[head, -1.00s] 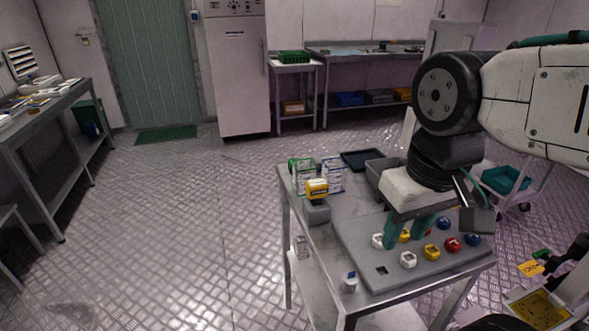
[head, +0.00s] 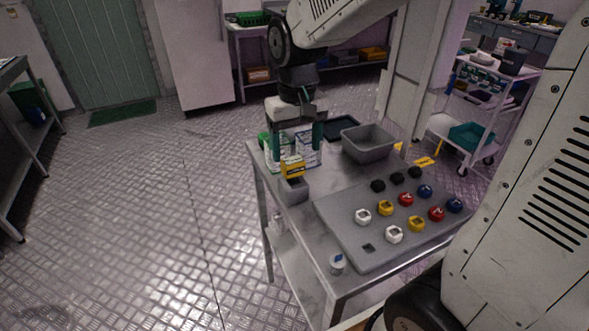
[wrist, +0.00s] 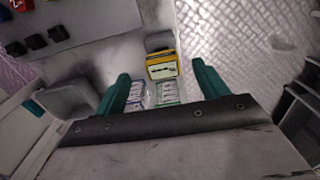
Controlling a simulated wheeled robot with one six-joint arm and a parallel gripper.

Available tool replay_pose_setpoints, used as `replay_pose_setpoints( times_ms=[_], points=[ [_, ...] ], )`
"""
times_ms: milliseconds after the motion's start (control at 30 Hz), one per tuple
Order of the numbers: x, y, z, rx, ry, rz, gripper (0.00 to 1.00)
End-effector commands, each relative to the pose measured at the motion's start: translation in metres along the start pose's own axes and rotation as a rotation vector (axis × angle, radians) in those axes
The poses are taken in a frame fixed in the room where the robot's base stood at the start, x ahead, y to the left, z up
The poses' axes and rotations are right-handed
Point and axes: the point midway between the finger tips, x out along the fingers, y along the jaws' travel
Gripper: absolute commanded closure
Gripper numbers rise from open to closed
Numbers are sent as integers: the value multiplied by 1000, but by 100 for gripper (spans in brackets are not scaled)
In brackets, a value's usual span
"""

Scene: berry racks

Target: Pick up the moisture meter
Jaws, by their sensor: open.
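I cannot tell the exact gap to the device.
White-and-green boxes (head: 308,153) stand behind the device, close to the fingers. A grey bin (head: 368,153) and a dark tray (head: 342,127) are at the back. A grey board (head: 345,222) with several coloured knobs fills the right.

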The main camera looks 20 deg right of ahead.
Motion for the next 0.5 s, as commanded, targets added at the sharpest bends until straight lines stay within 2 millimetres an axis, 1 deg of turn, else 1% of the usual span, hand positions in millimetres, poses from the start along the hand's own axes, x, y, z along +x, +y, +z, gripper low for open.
replay_pose_setpoints(
  times_ms=[100, 367, 500],
  points=[
    [11, 0, -6, 2, -5, 0, 27],
    [40, 1, -9, 4, -7, 0, 27],
    [62, 0, -14, 5, -8, 0, 27]
  ],
)
